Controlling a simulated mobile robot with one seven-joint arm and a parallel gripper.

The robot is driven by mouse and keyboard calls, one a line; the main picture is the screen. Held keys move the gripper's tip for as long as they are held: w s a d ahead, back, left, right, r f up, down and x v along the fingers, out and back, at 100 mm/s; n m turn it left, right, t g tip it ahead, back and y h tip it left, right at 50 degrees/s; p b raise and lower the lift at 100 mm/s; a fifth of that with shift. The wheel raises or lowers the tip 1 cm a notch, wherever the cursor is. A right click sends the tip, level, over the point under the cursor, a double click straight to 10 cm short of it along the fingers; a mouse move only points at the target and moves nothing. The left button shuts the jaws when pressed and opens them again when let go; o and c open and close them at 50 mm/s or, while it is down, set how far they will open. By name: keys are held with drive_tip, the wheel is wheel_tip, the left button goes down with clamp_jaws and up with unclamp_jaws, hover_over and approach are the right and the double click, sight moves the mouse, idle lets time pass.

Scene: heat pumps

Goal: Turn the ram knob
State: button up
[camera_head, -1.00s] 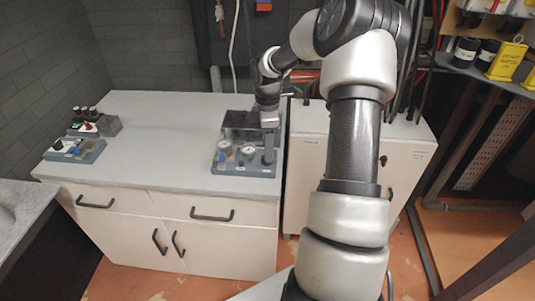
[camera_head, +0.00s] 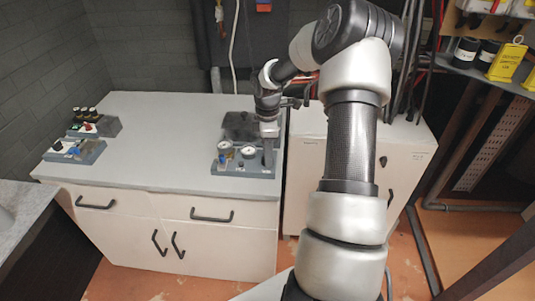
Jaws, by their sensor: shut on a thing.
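A grey-blue panel box (camera_head: 228,168) with two round gauges (camera_head: 237,152) sits near the front right of the white cabinet top. My gripper (camera_head: 268,158) points down at the right end of this panel, beside the right gauge. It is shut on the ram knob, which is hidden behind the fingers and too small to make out. Small blue and yellow parts show on the left of the panel.
Another panel box (camera_head: 88,151) with small knobs stands at the left of the white cabinet top (camera_head: 160,140), with a box of dark-topped parts behind it. The middle of the top is clear. A second white cabinet (camera_head: 308,160) stands at the right.

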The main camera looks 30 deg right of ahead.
drive_tip(key=m, duration=0.4)
drive_tip(key=m+b, duration=0.1)
drive_tip(key=m, duration=0.2)
drive_tip(key=shift+m, duration=0.3)
drive_tip(key=m, duration=0.3)
drive_tip(key=shift+m, duration=0.4)
drive_tip(key=m, duration=0.3)
drive_tip(key=shift+m+b, duration=0.3)
drive_tip(key=shift+b, duration=0.1)
drive_tip(key=m, duration=0.6)
drive_tip(key=shift+a, duration=0.1)
drive_tip(key=m, duration=0.5)
drive_tip(key=shift+m, duration=0.3)
